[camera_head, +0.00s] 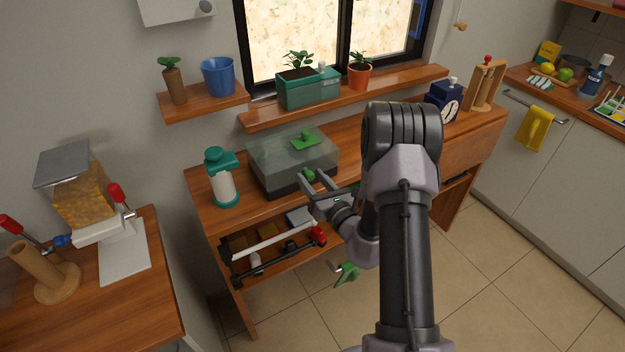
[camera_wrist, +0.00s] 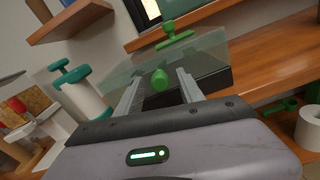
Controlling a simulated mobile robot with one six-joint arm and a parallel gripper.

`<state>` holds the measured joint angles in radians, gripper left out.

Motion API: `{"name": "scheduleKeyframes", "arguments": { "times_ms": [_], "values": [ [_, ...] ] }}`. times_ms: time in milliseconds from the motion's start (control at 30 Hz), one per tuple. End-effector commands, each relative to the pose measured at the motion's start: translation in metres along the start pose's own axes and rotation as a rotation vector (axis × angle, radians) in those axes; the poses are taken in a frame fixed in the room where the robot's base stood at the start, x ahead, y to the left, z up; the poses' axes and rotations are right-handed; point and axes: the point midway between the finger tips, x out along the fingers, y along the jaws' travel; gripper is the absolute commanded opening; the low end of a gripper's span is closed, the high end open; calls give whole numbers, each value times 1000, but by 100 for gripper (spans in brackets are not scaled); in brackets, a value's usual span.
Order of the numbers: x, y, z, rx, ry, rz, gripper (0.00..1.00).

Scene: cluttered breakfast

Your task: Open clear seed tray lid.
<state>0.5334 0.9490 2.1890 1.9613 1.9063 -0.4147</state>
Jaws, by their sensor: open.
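The seed tray, with a dark base and a clear lid (camera_head: 275,152), stands on the wooden bench below the window. A green piece (camera_head: 303,141) sits on top of the lid, and it also shows in the wrist view (camera_wrist: 174,30). A green knob (camera_head: 308,174) is at the tray's front. My gripper (camera_head: 313,182) is at the tray's front, its fingers open. In the wrist view the green knob (camera_wrist: 160,79) lies between the two open fingers (camera_wrist: 158,88), near their tips. I cannot tell whether they touch it. The lid looks closed.
A white and teal bottle (camera_head: 222,178) stands left of the tray. An open drawer (camera_head: 265,250) below holds a white tube and small items. A green planter (camera_head: 308,88) and an orange pot (camera_head: 360,72) stand on the sill above. A dark blue clock (camera_head: 446,102) is at the right.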

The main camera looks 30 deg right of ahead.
Motion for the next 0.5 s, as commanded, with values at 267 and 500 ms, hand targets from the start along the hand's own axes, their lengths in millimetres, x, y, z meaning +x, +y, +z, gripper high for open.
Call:
{"name": "scheduleKeyframes", "arguments": {
  "times_ms": [267, 500],
  "values": [
    [0, 0, 0, 0, 0, 0, 6],
    [0, 0, 0, 0, 0, 1, 0]
  ]
}}
